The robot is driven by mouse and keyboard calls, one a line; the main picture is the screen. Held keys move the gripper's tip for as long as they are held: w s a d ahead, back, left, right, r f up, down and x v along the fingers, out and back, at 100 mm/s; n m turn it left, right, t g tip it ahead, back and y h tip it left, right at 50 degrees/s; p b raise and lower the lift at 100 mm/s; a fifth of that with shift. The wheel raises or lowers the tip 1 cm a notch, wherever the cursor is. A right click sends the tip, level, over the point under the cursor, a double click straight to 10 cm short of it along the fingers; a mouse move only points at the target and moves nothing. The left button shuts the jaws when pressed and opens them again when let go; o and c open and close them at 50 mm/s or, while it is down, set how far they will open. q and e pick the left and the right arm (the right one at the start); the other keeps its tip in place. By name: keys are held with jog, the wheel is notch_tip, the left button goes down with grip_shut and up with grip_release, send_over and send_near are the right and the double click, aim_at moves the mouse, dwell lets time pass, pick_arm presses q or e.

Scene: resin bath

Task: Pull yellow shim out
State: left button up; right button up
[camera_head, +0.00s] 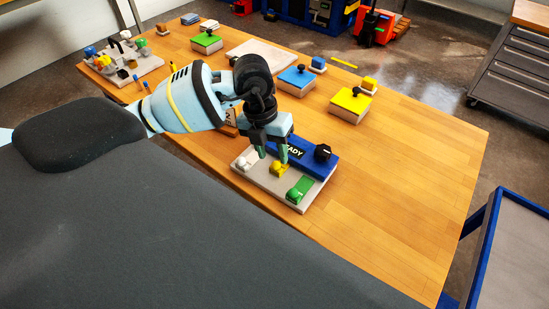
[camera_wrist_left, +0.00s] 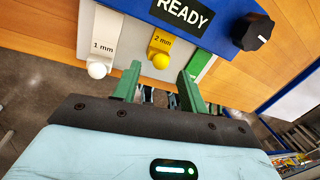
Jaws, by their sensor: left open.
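The yellow shim (camera_head: 279,170) sits in the grey block (camera_head: 248,176) between a white shim (camera_head: 244,163) and a green shim (camera_head: 297,190). In the left wrist view the yellow shim (camera_wrist_left: 160,41) is marked 2 mm and has a round yellow knob at its near end. My left gripper (camera_head: 271,155) is open, its green fingertips just at the yellow shim. In the left wrist view the fingers (camera_wrist_left: 158,78) lie either side of the knob's line, with a gap around it. No contact can be made out. My right gripper is not in view.
A blue panel reading READY (camera_wrist_left: 184,14) with a black dial (camera_wrist_left: 252,31) stands behind the shims. The white 1 mm shim (camera_wrist_left: 102,40) is close to the left finger. Stamp-like blocks in yellow (camera_head: 350,104) and blue (camera_head: 297,78) stand farther back. The table's right side is clear.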

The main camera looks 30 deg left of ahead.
aim_at(275, 163)
pick_arm(q)
jog(key=shift+d+f, duration=0.15)
jog(key=shift+f, duration=0.6)
jog(key=shift+d+f, duration=0.15)
jog(key=shift+f, duration=0.6)
grip_shut()
